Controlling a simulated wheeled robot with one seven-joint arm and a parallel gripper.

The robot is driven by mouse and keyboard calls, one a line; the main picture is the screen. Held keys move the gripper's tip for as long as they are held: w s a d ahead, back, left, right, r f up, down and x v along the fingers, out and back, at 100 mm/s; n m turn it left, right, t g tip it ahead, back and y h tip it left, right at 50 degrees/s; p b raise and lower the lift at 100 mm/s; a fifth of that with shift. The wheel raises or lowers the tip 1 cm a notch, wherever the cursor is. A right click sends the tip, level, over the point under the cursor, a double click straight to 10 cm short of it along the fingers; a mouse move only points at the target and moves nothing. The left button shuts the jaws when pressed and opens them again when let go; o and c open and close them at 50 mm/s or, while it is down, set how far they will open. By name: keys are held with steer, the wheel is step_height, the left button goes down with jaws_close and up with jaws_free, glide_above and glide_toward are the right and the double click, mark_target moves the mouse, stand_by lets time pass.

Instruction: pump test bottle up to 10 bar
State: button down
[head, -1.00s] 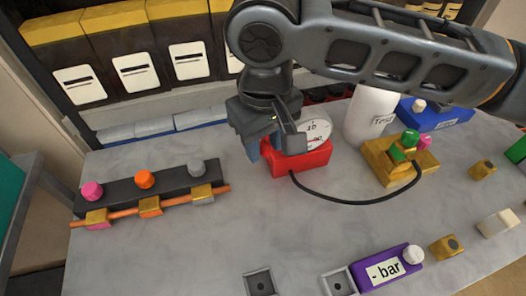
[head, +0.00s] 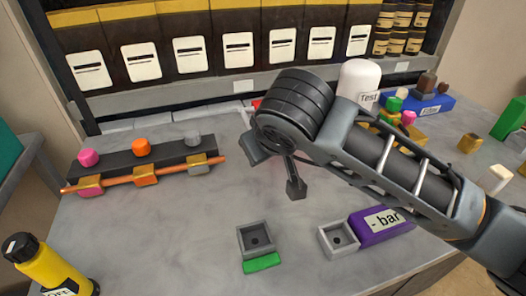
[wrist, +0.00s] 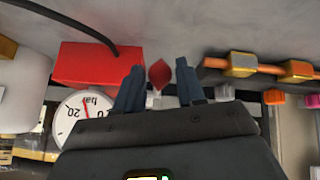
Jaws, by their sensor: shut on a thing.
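My gripper (wrist: 160,75) shows in the wrist view with its two blue fingers closed around a small red piece (wrist: 159,74). The red block (wrist: 98,63) lies left of the fingers, with the round white dial gauge (wrist: 83,116) at its edge. I cannot read the pressure from the needle. A black hose (wrist: 75,25) leaves the block. In the head view my arm hides the gauge and most of the block. The white test bottle (head: 359,76), labelled "Test", stands upright behind my arm. A green knob (head: 393,105) and pink knob (head: 408,117) show beside it.
A dark rail (head: 110,171) with pink, orange and grey knobs lies at left. Two grey sockets (head: 255,238) (head: 338,238) and a purple "- bar" box (head: 383,228) are at the front. A yellow bottle (head: 48,262) stands at lower left.

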steer(key=shift+f+t+b, duration=0.3)
steer(key=shift+f+b, duration=0.1)
steer(key=shift+f, duration=0.15)
steer(key=c, duration=0.7)
jaws_free()
steer(key=shift+v, duration=3.95)
steer(key=shift+d+f, duration=0.1)
